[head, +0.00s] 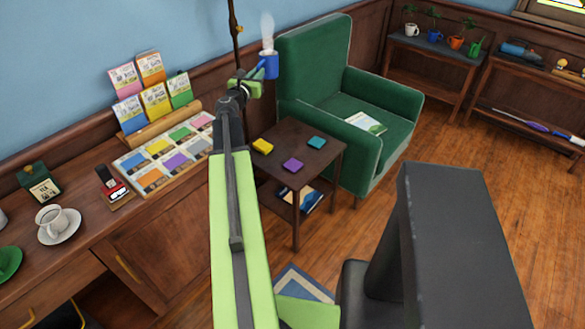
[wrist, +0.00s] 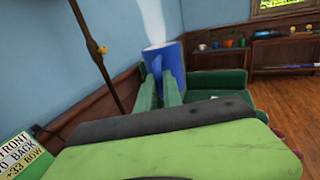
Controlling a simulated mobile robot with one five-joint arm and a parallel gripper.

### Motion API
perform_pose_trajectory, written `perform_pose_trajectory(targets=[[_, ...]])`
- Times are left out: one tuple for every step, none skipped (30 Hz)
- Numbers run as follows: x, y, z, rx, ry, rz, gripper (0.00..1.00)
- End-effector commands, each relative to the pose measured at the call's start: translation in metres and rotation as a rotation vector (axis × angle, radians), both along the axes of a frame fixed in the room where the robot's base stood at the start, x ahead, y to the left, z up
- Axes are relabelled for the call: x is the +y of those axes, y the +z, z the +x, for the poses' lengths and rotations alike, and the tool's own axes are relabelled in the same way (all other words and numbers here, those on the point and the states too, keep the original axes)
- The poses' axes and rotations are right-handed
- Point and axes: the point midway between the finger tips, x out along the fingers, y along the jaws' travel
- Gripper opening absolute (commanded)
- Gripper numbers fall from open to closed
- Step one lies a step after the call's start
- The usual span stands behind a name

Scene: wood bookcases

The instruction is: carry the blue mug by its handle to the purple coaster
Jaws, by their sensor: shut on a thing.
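The blue mug (head: 270,65) is held up in the air, upright, with steam rising from it. It also shows in the wrist view (wrist: 174,62). My gripper (head: 257,71) is shut on the mug at its near side, where the handle is; the fingers (wrist: 162,88) hide most of the handle. The purple coaster (head: 293,166) lies flat on the small dark side table (head: 318,157), below and to the right of my gripper in the head view. The purple coaster does not show in the wrist view.
A yellow coaster (head: 263,146) and a teal coaster (head: 317,143) share the side table. A green armchair (head: 318,60) stands right behind it. A thin pole (head: 234,30) rises left of the mug. A desk with a seed-packet rack (head: 152,128) is at left.

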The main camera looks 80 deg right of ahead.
Motion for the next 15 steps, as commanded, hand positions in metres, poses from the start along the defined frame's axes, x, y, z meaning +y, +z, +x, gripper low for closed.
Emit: perform_pose_trajectory(targets=[[0.007,-0.035,-0.01,0.001,-0.019,-0.001,0.0],[0.009,-0.046,-0.016,0.001,-0.032,-0.001,0.0],[0.013,-0.06,-0.024,0.001,-0.049,-0.001,0.0],[0.016,-0.07,-0.031,0.001,-0.062,-0.001,0.0],[0.019,-0.081,-0.038,0.001,-0.077,-0.001,0.0],[0.023,-0.095,-0.047,0.001,-0.095,-0.001,0.0],[0.026,-0.106,-0.053,0.001,-0.109,-0.001,0.0],[0.029,-0.117,-0.06,0.001,-0.124,-0.001,0.0],[0.033,-0.131,-0.069,0.001,-0.142,-0.002,0.0],[0.036,-0.141,-0.075,0.001,-0.157,-0.002,0.0],[0.04,-0.152,-0.082,0.001,-0.172,-0.002,0.0],[0.044,-0.166,-0.091,0.001,-0.19,-0.002,0.0],[0.047,-0.176,-0.098,0.001,-0.206,-0.002,0.0],[0.051,-0.187,-0.105,0.001,-0.22,-0.002,0.0],[0.055,-0.201,-0.113,0.001,-0.239,-0.002,0.0]])
